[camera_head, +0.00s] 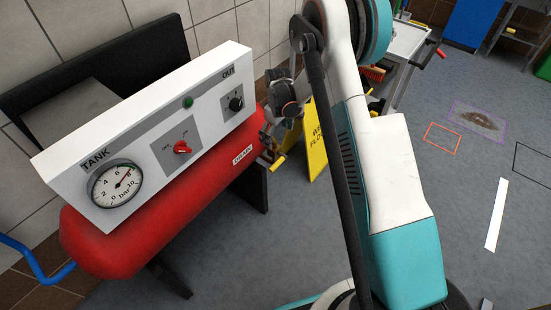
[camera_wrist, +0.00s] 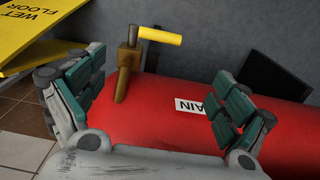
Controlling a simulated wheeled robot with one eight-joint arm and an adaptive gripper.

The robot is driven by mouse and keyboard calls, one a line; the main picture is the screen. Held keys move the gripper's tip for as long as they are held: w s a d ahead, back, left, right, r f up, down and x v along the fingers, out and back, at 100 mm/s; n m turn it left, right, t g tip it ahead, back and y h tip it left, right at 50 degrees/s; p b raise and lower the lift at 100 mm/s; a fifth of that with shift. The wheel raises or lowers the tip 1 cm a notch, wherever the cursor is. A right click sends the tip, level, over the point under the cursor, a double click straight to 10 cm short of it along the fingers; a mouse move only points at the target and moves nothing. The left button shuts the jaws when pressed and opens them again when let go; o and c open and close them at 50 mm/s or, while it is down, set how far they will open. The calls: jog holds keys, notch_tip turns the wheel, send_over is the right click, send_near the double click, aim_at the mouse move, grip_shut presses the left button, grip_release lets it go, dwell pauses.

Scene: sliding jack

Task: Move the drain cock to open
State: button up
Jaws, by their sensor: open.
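The drain cock has a yellow lever (camera_wrist: 160,36) on a brass body (camera_wrist: 128,68). In the wrist view it stands at the end of the red tank (camera_wrist: 150,110), with the lever pointing right. My gripper (camera_wrist: 150,95) is open, with one finger on each side of the view and the cock between and beyond them. No contact with the cock shows. In the head view the lever (camera_head: 278,163) is a small yellow piece at the right end of the tank (camera_head: 190,195), below my gripper (camera_head: 272,130), and partly hidden.
A white panel (camera_head: 62,166) with a gauge (camera_head: 117,185), red knob (camera_head: 182,147) and black knob (camera_head: 236,103) stands above the tank. A yellow wet floor sign (camera_head: 316,145) stands close behind the cock. A cart (camera_head: 405,45) is farther back. Open floor lies at right.

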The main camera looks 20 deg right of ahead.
aim_at(277, 163)
jog(key=f+b, duration=0.2)
jog(key=f, duration=0.6)
jog(key=f+b, duration=0.3)
jog(key=f, duration=0.5)
jog(key=shift+w+f, duration=0.2)
jog(key=shift+f, duration=0.05)
jog(key=shift+c, duration=0.5)
